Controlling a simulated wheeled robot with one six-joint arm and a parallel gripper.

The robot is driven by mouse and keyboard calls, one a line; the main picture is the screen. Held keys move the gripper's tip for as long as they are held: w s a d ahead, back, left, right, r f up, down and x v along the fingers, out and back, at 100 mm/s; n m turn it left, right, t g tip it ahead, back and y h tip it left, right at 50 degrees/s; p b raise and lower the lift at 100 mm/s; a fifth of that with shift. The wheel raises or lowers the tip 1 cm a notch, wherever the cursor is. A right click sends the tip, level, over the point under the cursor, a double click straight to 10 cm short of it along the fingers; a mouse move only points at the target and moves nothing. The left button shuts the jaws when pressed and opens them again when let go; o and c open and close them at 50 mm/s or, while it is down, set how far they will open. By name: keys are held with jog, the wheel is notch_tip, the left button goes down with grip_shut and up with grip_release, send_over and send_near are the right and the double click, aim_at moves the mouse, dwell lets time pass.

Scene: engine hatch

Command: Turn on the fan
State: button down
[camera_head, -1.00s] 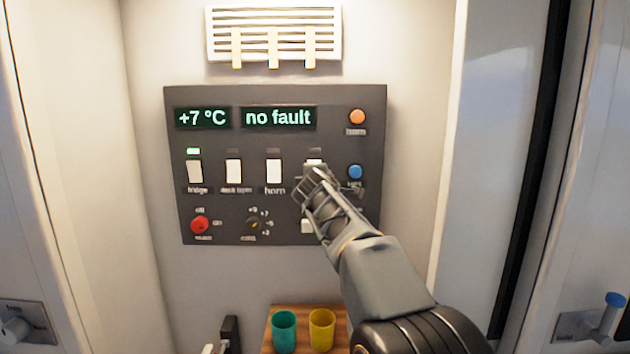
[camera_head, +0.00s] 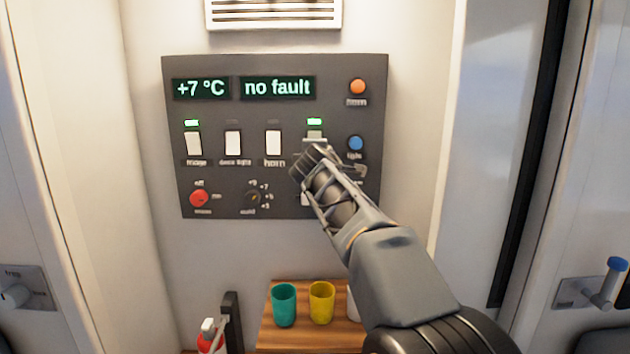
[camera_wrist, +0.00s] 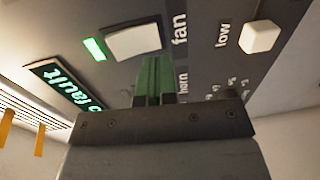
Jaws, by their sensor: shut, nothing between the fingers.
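The fan switch (camera_head: 315,136) is the rightmost of the rockers on the dark control panel (camera_head: 280,185). My gripper hides its lower part in the head view. In the wrist view the white fan switch (camera_wrist: 134,41) shows beside the word "fan". The green lamp (camera_head: 314,121) above it is lit; it also shows lit in the wrist view (camera_wrist: 95,49). My gripper (camera_head: 308,163) is shut and empty, just below the switch. In the wrist view its green-tinted fingers (camera_wrist: 155,70) end close to the switch; I cannot tell whether they touch it.
The fridge lamp (camera_head: 191,123) is lit too. Displays (camera_head: 278,88) read +7 °C and no fault. Orange (camera_head: 358,87) and blue (camera_head: 355,143) buttons sit right, red (camera_head: 199,198) and black (camera_head: 254,197) knobs below. Teal (camera_head: 284,305) and yellow (camera_head: 321,303) cups stand on a wooden shelf (camera_head: 268,331).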

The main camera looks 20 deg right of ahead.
jog(key=f+b+v, duration=0.2)
jog(key=b+v, duration=0.1)
jog(key=v, duration=0.6)
jog(key=shift+s, duration=0.25)
jog(key=shift+f, duration=0.1)
jog(key=s+a+f+m+g+y, duration=0.1)
jog(key=s+f+m+g, duration=0.2)
jog(key=f, duration=0.7)
jog(key=s+f+m+g+y, duration=0.15)
jog(key=f+m+g, duration=0.3)
jog(key=f, duration=0.55)
jog(key=s+a+f+m+g+y, duration=0.1)
jog(key=s+a+f+m+g, duration=0.1)
jog(key=s+f, duration=0.6)
jog(key=s+a+f+m+g+y, duration=0.2)
jog(key=s+a+f+m, duration=0.1)
jog(key=s+f, duration=0.5)
jog(key=shift+s+a+f+m+g+p, duration=0.25)
jog(key=shift+s+f+m+g+p, duration=0.15)
jog(key=shift+m, duration=0.25)
jog(key=shift+d+r+y, duration=0.1)
jog(key=shift+y, duration=0.15)
